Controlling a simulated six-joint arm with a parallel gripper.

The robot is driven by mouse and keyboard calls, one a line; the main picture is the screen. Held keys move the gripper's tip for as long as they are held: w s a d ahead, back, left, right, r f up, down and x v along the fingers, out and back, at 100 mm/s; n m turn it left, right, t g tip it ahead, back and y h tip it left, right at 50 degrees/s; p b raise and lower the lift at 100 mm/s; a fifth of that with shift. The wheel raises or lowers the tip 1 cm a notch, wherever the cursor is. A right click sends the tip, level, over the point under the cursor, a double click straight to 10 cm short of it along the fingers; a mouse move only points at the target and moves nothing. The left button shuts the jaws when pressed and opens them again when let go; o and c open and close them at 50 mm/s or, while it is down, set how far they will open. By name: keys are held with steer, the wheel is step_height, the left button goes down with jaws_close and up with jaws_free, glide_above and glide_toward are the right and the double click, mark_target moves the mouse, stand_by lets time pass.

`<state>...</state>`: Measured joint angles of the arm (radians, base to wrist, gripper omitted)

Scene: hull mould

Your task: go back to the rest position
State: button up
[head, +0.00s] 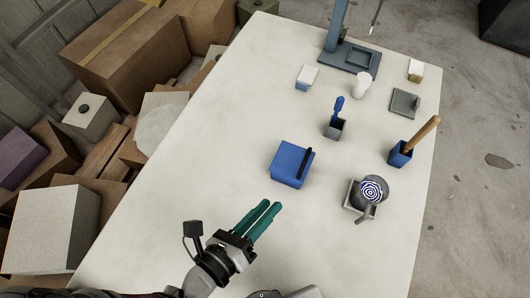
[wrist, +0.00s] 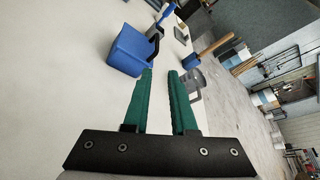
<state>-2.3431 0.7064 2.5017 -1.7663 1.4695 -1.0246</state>
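My gripper (head: 271,204) is over the near part of the white table (head: 215,150) in the head view, its two green fingers pointing up and right. The fingers are apart, with nothing between them. In the wrist view my gripper (wrist: 160,73) also shows a clear gap between the fingertips. A blue block (head: 290,164) with a black bar on its top lies beyond the fingertips, apart from them. In the wrist view the blue block (wrist: 128,52) is ahead and to the left.
A round grey vessel with a blue-and-white spiral (head: 373,189) sits in a square tray at right. A blue holder (head: 400,154) bears a wooden-handled tool; a grey cup (head: 335,129) holds a blue tool. A blue-grey stand (head: 348,57) is at the back. The table's left side is clear.

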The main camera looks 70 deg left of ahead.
steer(key=w+d+r+m+h, duration=0.4)
steer(key=w+d+m+h, duration=0.9)
steer(key=m, duration=0.3)
steer(key=d+r+m+g+h, duration=0.2)
steer(key=d+m+g+h, duration=0.5)
steer(key=d+m, duration=0.55)
steer(key=s+d+m+g+y, duration=0.1)
steer(key=s+m+g+y, duration=0.55)
steer(key=m, duration=0.85)
steer(key=w+a+r+m+y, duration=0.3)
steer(key=m+y, duration=0.5)
steer(key=m, duration=0.3)
steer(key=shift+w+r+m+t, duration=0.35)
steer(key=shift+w+r+t, duration=0.1)
steer(key=shift+r, duration=0.15)
